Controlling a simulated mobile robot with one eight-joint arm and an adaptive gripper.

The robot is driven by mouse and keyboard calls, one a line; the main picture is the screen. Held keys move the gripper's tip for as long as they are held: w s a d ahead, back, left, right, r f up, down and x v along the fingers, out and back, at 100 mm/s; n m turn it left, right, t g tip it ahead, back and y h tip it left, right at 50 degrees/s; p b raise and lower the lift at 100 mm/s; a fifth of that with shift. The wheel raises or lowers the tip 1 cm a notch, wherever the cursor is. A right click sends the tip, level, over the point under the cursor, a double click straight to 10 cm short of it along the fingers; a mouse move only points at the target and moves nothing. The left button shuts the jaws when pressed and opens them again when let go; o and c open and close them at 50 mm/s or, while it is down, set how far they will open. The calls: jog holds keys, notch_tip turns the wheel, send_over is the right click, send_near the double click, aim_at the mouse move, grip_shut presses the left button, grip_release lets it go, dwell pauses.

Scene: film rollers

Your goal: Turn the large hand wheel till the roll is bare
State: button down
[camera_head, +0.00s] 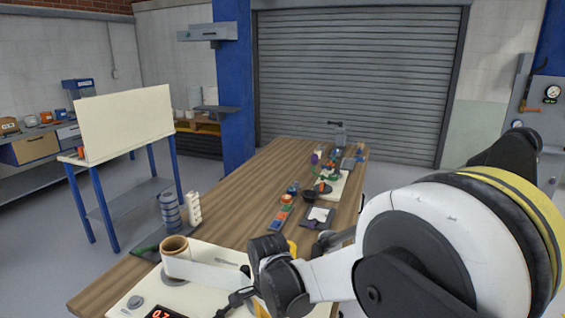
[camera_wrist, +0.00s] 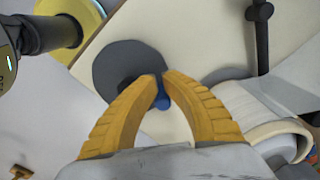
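In the wrist view, a dark grey hand wheel (camera_wrist: 112,62) lies on a cream board. Its blue handle (camera_wrist: 162,101) is between the yellow fingers of my gripper (camera_wrist: 161,80), whose tips are close together around it. The fingers seem to touch the handle. The roll (camera_wrist: 279,139) shows at the lower right, a cylinder with white film. In the head view the roll (camera_head: 175,246) stands at the table's near end with a brown core, and white film (camera_head: 205,272) runs right from it. My arm hides the wheel and most of the gripper there.
A red-digit display (camera_head: 160,313) sits on the near board. A black-knobbed rod (camera_wrist: 261,32) stands near the wheel in the wrist view. Blue reels (camera_head: 170,211) and several small items are on the wooden table (camera_head: 230,220). A white panel stand (camera_head: 125,122) is at left.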

jog(key=shift+s+a, duration=0.4)
jog(key=shift+a, duration=0.4)
jog(key=shift+s+a, duration=0.3)
jog(key=shift+a, duration=0.2)
jog(key=shift+s+a, duration=0.25)
jog(key=shift+a, duration=0.25)
jog(key=shift+c, duration=2.1)
grip_release()
notch_tip(320, 180, up, 7)
jog(key=p, duration=0.4)
jog(key=shift+p, duration=0.35)
